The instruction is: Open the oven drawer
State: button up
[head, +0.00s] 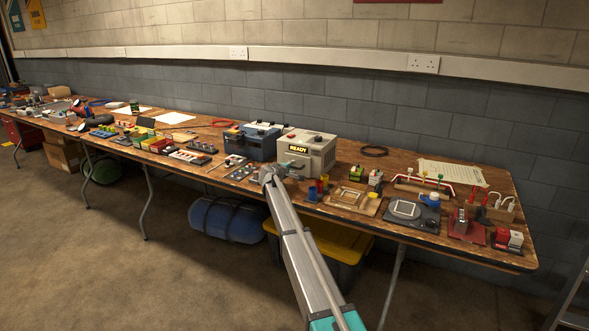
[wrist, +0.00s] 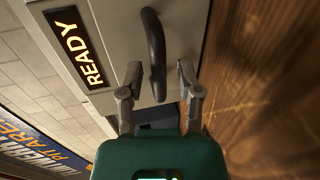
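The oven is a beige-grey box (head: 310,155) with a lit READY sign, standing on the wooden bench. Its front face (wrist: 115,25) fills the upper middle of the wrist view, turned sideways. A dark curved handle (wrist: 154,55) stands out from that face. My gripper (wrist: 159,68) is open, with one finger on each side of the handle in the picture; no contact is visible. In the head view my gripper (head: 268,174) is at the oven's front, and its fingers are too small to read there. I cannot tell whether the drawer is shut.
A blue-grey box (head: 252,142) stands left of the oven. Red and blue cups (head: 316,188) and a wooden frame (head: 352,198) are on the bench (head: 390,160) to the right. A yellow-lidded bin (head: 335,240) and a blue barrel (head: 228,220) are underneath.

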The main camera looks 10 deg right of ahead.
grip_shut()
jog(key=f+v, duration=0.1)
jog(key=v, duration=0.3)
jog(key=f+v, duration=0.1)
jog(key=v, duration=0.4)
jog(key=f+v, duration=0.1)
jog(key=v, duration=0.4)
jog(key=shift+s+a+f, duration=0.1)
jog(key=shift+s+a, duration=0.2)
jog(key=shift+s, duration=0.15)
jog(key=shift+o, duration=1.2)
grip_release()
